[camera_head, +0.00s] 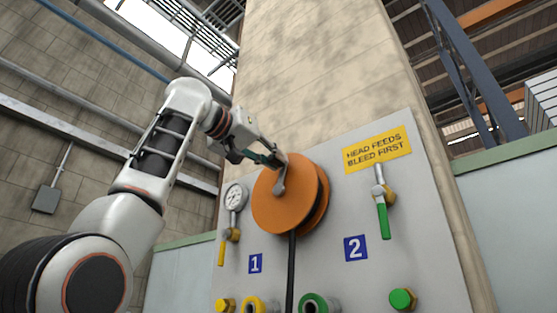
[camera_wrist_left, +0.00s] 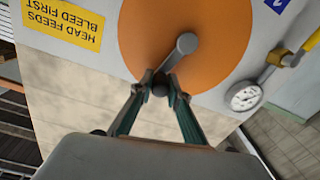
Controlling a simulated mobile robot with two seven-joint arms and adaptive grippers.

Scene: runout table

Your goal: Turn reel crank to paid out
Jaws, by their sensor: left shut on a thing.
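An orange reel (camera_head: 270,209) is mounted on the grey panel. Its grey crank (camera_head: 280,180) points up from the hub; a black hose (camera_head: 291,265) hangs straight down below the reel. My left gripper (camera_head: 277,158) reaches in from the upper left and is shut on the crank's outer end. In the left wrist view, the fingertips (camera_wrist_left: 161,86) close around the dark knob of the crank (camera_wrist_left: 184,46), in front of the orange disc (camera_wrist_left: 210,20). My right gripper is in neither view.
The panel (camera_head: 330,205) also carries a gauge (camera_head: 235,196), a yellow-handled valve (camera_head: 222,252), a green-handled valve (camera_head: 383,219), a yellow sign (camera_head: 377,149) and number plates. Green (camera_head: 402,299) and yellow fittings line the bottom. A concrete column (camera_head: 310,70) stands behind.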

